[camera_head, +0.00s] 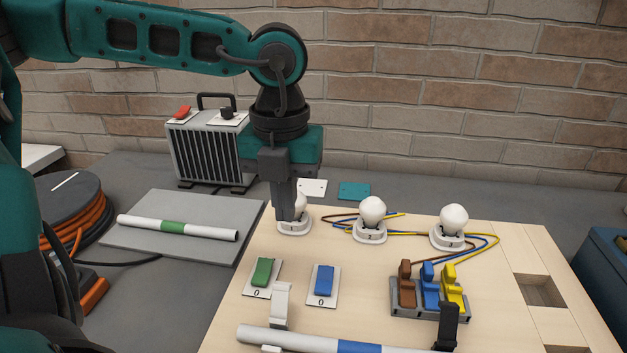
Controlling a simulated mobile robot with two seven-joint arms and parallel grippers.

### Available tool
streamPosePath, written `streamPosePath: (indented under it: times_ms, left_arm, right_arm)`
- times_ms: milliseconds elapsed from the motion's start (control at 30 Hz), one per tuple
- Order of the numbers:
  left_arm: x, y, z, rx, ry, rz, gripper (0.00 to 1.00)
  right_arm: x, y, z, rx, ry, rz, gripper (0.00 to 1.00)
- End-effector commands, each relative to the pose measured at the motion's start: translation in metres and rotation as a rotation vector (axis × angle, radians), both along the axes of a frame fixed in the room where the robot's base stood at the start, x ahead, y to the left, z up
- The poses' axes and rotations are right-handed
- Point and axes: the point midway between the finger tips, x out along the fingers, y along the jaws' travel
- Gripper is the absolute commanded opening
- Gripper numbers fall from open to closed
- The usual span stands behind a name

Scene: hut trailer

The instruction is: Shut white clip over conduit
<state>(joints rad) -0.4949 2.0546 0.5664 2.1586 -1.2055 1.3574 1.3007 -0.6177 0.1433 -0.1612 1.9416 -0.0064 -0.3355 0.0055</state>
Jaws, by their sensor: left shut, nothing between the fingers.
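The white clip (280,305) stands upright at the back side of a white conduit (300,340) with a blue band, near its left end. Its arm points up and looks open, not over the conduit. A small white piece shows at the conduit's front side below it. The conduit lies along the front of the wooden board, its lower part cut off by the frame. My left gripper (284,216) points down, shut and empty, in front of the leftmost bulb, which it partly hides. It is behind the clip and well apart from it. My right gripper is not in view.
A black clip (447,325) stands upright at the conduit's right part. Green (262,273) and blue (325,283) switches and a lever connector block (428,298) sit behind the conduit. Bulbs (372,212) line the board's back. Another conduit (200,232) lies on a grey plate at left.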

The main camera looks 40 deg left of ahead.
Motion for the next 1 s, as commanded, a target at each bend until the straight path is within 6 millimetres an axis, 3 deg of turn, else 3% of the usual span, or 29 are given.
streamPosePath:
  times_ms: [367, 833, 1000]
  left_arm:
    - [0.0, 0.0, -0.017, -0.001, 0.002, 0.0, 0.0]
    - [0.0, 0.0, -0.063, -0.002, 0.001, 0.001, 0.0]
    - [0.0, 0.0, -0.082, -0.001, -0.002, 0.001, 0.0]
  right_arm:
    - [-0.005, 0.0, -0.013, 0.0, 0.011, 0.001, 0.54]
    - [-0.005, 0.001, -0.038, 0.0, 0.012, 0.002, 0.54]
    - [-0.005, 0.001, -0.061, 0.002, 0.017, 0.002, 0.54]
